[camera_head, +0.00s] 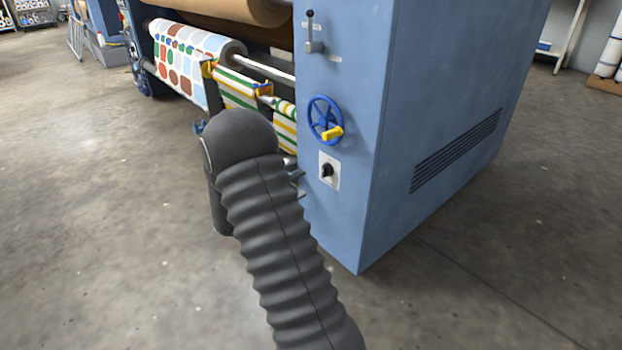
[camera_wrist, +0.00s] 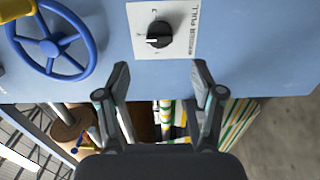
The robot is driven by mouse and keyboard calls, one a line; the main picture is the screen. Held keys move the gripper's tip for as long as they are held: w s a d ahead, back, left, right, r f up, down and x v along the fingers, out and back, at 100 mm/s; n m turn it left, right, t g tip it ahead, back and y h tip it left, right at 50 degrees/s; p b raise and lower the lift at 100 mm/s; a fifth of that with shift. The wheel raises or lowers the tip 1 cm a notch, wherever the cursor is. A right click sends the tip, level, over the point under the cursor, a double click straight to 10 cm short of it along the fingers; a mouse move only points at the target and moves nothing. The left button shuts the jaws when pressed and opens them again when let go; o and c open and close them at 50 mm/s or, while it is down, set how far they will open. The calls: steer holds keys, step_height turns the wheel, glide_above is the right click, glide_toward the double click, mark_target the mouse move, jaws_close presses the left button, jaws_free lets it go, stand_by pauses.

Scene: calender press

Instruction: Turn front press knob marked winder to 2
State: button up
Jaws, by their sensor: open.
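The black knob (camera_head: 327,171) sits on a white plate (camera_head: 335,183) on the front face of the blue press, below the handwheel. In the wrist view the knob (camera_wrist: 159,35) has a white pointer mark turned toward the picture's left. Small marks surround it, and printing runs along the right side of the plate (camera_wrist: 182,12); I cannot read either surely. My gripper (camera_wrist: 160,68) is open and empty, its two fingertips below the knob in the wrist view, apart from it. In the head view my arm hides most of the gripper, left of the plate.
A blue handwheel (camera_head: 323,118) with a yellow handle (camera_head: 332,134) juts out just above the knob. A lever (camera_head: 313,46) is higher up. Patterned material (camera_head: 190,60) and rollers lie left of the panel. Open floor (camera_head: 120,220) lies in front of the press.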

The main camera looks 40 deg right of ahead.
steer(key=a, duration=0.3)
steer(key=shift+s+a, duration=0.15)
steer(key=shift+a, duration=0.15)
stand_by(0.3)
steer(key=s+a+f+n+g+y, duration=0.2)
steer(key=s+f+n+g+y, duration=0.15)
steer(key=s+f, duration=0.35)
steer(key=s+a+r+m+g+y+p, duration=0.2)
steer(key=s+a+r+y, duration=0.35)
steer(key=s, duration=0.35)
steer(key=s+a+r+t+y+p, duration=0.3)
steer(key=s+a+r, duration=0.1)
steer(key=r, duration=0.4)
steer(key=s+a+r+m+t+y+p, duration=0.1)
steer(key=s+a+r+t+y+p, duration=0.1)
steer(key=a+r, duration=0.5)
steer(key=s+a+r+m+t+y+p, duration=0.1)
steer(key=s+a+r+t+y+p, duration=0.2)
steer(key=s+r, duration=0.4)
step_height(320, 180, up, 4)
steer(key=shift+a+r+t+y+p, duration=0.2)
steer(key=shift+a+t+y+p, duration=0.25)
steer(key=shift+a+t, duration=0.65)
